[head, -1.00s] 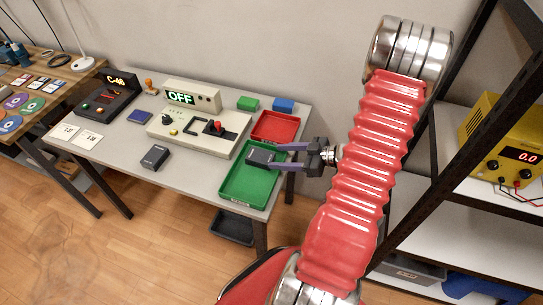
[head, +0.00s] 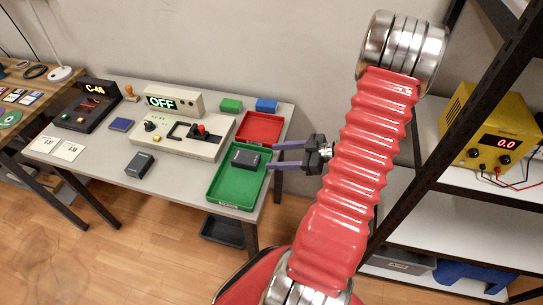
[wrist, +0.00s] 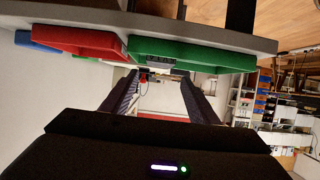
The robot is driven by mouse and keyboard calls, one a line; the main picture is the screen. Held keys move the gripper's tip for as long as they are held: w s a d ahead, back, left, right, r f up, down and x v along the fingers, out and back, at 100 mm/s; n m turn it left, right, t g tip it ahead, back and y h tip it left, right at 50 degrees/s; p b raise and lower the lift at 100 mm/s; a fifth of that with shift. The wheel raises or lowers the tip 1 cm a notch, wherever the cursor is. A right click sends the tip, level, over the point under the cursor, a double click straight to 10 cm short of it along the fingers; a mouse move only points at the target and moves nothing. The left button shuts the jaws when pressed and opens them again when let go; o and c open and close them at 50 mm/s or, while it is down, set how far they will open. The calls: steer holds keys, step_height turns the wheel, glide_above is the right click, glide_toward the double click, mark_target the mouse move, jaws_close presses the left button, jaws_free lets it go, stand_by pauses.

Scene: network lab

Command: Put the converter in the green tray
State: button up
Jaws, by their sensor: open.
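A dark grey box, which I take for the converter (head: 246,159), lies in the upper part of the green tray (head: 232,194). My gripper (head: 275,157) is open and empty just right of the tray, with its two purple-grey fingers pointing left toward the box and apart from it. The wrist view shows both fingers spread (wrist: 158,76) below the edge of the green tray (wrist: 200,56).
A similar dark box (head: 140,164) lies on the table left of the tray. A red tray (head: 259,128) adjoins the green one at the back. A control panel (head: 180,137) with an OFF display stands left. Shelving with a yellow power supply (head: 492,132) is at right.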

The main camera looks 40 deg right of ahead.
steer(key=w+d+r+h, duration=0.1)
steer(key=w, duration=0.1)
steer(key=w+d+r+h, duration=0.1)
steer(key=w, duration=0.1)
steer(key=w+r+h, duration=0.1)
steer(key=w, duration=0.2)
steer(key=shift+d+r+h, duration=0.3)
steer(key=shift+d+r, duration=0.05)
steer(key=shift+d, duration=0.05)
steer(key=w+r+m+g+h, duration=0.1)
steer(key=w+r+h, duration=0.2)
steer(key=r, duration=0.3)
steer(key=w+r+m+h, duration=0.1)
steer(key=w+r+h, duration=0.2)
steer(key=r, duration=0.2)
steer(key=s+a+r+m+g+h, duration=0.2)
steer(key=s+a+r+m, duration=0.1)
steer(key=a+r, duration=0.55)
steer(key=s+a+g+y, duration=0.1)
steer(key=s+a+y, duration=0.1)
steer(key=s+a, duration=0.6)
steer(key=s+a+r+m+g+y, duration=0.1)
steer(key=s+a+g+y, duration=0.1)
steer(key=s+a, duration=0.6)
steer(key=a+y, duration=0.1)
steer(key=a, duration=0.5)
steer(key=shift+s+a+r, duration=0.15)
steer(key=shift+s+a, duration=0.05)
steer(key=shift+a, duration=0.2)
steer(key=shift+s, duration=0.1)
